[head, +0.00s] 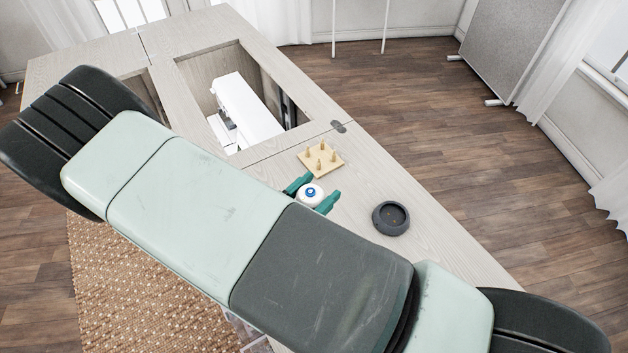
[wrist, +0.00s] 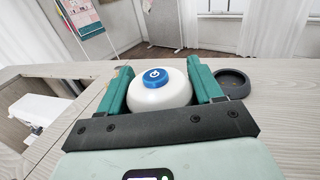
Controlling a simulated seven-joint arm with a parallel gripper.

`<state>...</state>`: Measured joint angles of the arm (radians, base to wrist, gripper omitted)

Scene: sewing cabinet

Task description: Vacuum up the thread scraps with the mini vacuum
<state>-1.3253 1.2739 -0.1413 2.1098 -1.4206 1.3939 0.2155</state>
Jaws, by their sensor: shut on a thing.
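The mini vacuum (head: 311,195) is a small white dome with a blue power button on top. My gripper (head: 314,190) is shut on it, with one green finger on each side. In the wrist view the white vacuum body (wrist: 160,94) sits between the fingers, button up. Its underside is hidden, so I cannot tell whether it touches the wooden top. I cannot make out thread scraps on the visible tabletop; my arm covers much of the near part. A dark round dish (head: 391,218) stands to the right, with tiny pale specks inside.
A wooden board with several upright pegs (head: 321,160) stands just behind the vacuum. A white sewing machine (head: 245,111) sits in the cabinet's recessed opening at the back left. The pale cabinet top (head: 440,248) is clear to the right of the dish.

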